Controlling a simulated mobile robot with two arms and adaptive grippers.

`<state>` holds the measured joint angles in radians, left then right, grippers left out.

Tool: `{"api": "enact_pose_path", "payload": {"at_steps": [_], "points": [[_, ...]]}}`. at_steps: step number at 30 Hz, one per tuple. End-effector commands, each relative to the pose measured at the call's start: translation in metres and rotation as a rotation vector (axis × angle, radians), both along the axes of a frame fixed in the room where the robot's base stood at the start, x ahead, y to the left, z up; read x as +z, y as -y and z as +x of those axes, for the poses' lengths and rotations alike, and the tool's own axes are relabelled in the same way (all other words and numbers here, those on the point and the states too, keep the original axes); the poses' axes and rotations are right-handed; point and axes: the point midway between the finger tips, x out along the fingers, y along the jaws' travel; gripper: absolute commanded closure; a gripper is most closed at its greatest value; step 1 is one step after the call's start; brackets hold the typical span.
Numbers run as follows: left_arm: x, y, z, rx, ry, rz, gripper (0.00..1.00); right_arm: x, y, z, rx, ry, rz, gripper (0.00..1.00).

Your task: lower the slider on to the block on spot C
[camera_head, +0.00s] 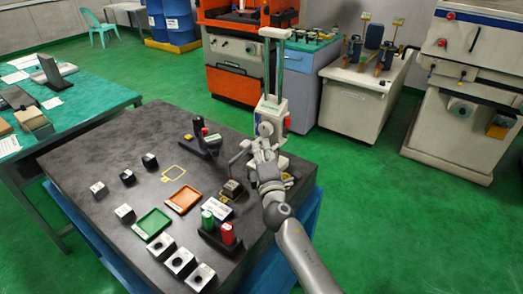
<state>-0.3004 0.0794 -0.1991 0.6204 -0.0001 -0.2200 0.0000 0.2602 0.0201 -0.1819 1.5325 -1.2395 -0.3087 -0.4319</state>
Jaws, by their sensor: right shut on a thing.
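A height gauge with a tall upright column (267,70) stands near the right edge of the dark table. Its pale slider (271,113), with a red part on its right side, is low on the column. A thin arm (238,154) reaches left from it, above a dark block (232,188) on a yellow-marked spot; a gap seems to show between them. The spot's letter is too small to read. My right gripper (262,149) is at the slider's lower front, shut on what looks like the slider; its fingertips are hard to make out. My left gripper is out of view.
The dark table (115,165) also holds an empty yellow outline (173,172), a green tray (151,224), an orange tray (183,199), several small blocks, a stand with green and red cylinders (228,233), and another dark stand (206,143) behind the block.

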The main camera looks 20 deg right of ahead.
Motion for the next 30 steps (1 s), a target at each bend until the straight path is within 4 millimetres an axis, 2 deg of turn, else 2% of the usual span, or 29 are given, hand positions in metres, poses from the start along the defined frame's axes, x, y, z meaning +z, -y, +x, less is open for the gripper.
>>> {"api": "enact_pose_path", "payload": {"at_steps": [1, 6, 17, 18, 19, 30], "points": [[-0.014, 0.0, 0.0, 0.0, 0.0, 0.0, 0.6, -0.016, 0.0, 0.0, 0.0, -0.004, 0.001, 1.0], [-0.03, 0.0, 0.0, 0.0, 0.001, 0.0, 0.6, -0.031, 0.0, 0.0, -0.001, -0.004, -0.001, 1.0], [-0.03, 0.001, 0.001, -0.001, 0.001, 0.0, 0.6, -0.034, 0.0, -0.001, -0.002, -0.011, -0.001, 1.0], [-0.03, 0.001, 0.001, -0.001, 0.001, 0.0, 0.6, -0.034, 0.0, -0.001, -0.002, -0.011, -0.001, 0.84], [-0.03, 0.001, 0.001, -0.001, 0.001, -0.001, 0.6, -0.034, 0.0, -0.001, -0.002, -0.011, -0.001, 0.81], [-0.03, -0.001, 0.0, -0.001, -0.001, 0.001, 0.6, -0.033, -0.001, -0.005, 0.0, -0.008, -0.001, 0.81]]}}
